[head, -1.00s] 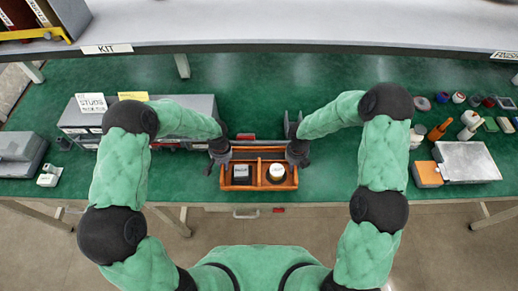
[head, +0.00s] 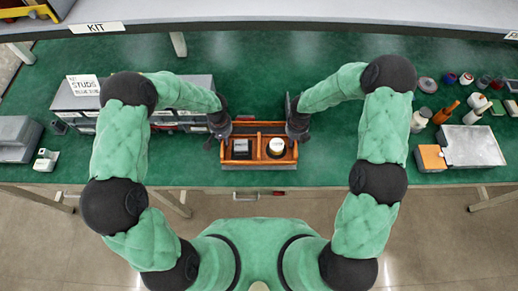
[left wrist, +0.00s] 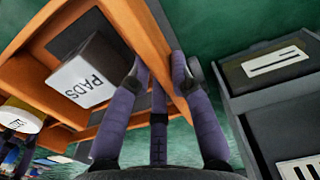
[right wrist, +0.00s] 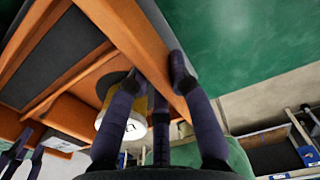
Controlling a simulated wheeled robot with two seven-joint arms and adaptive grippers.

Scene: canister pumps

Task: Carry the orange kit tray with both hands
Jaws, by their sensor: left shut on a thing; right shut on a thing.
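The orange kit tray (head: 259,166) is near the front edge of the green bench. Its left compartment holds a dark box labelled PADS (head: 241,148), clearer in the left wrist view (left wrist: 85,75). Its right compartment holds a round jar with a white lid (head: 277,147), which also shows in the right wrist view (right wrist: 120,125). My left gripper (head: 219,128) is shut on the tray's left wall (left wrist: 140,40). My right gripper (head: 297,128) is shut on the tray's right wall (right wrist: 130,30). I cannot tell whether the tray's underside touches the bench.
A grey drawer unit labelled STUDS (head: 85,100) stands left of the tray, close to my left gripper. A metal plate (head: 473,146), an orange-and-white box (head: 431,157) and several bottles are at the right. A shelf (head: 300,14) crosses the back. Bench between tray and right-hand items is clear.

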